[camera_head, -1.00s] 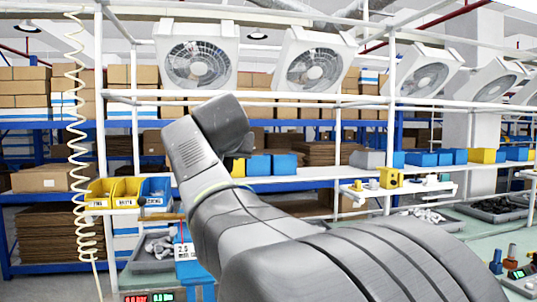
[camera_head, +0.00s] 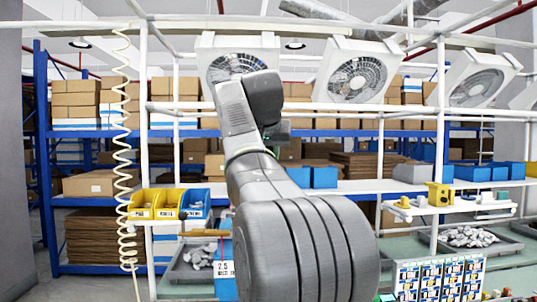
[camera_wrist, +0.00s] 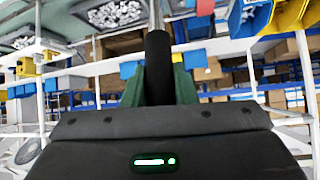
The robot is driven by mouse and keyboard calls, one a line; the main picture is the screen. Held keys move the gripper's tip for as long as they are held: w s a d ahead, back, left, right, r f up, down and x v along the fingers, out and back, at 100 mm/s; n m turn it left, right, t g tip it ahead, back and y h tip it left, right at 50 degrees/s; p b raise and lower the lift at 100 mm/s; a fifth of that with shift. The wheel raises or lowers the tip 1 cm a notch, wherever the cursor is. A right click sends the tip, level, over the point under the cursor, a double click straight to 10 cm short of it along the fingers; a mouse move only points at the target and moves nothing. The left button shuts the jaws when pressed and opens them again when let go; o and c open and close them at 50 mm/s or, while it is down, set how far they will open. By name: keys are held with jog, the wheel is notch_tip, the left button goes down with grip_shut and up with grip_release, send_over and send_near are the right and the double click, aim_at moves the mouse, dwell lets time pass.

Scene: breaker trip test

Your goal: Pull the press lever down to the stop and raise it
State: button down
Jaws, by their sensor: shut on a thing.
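The press lever shows in the wrist view as a black grip (camera_wrist: 158,45) on a thin metal rod that runs up out of the picture. My gripper (camera_wrist: 159,78) is shut on this black grip, with a green finger on either side of it. In the head view the lever cannot be made out, and my own arm hides most of the space in front. The press body and the stop are not clearly visible in either view.
Yellow and blue bins (camera_head: 168,203) stand left of my arm. A tray of grey parts (camera_head: 467,238) lies on the green bench at right, behind a panel of small modules (camera_head: 438,279). A coiled hose (camera_head: 124,150) hangs at left. White uprights and rails frame the bench.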

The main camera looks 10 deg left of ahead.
dwell(0.3)
jog(key=c, duration=1.2)
grip_release()
jog(key=shift+w+f, duration=0.1)
jog(key=shift+o, duration=0.2)
jog(key=v, duration=1.4)
jog(key=shift+w, duration=0.1)
jog(key=x, duration=1.3)
jog(key=shift+w+f, duration=0.25)
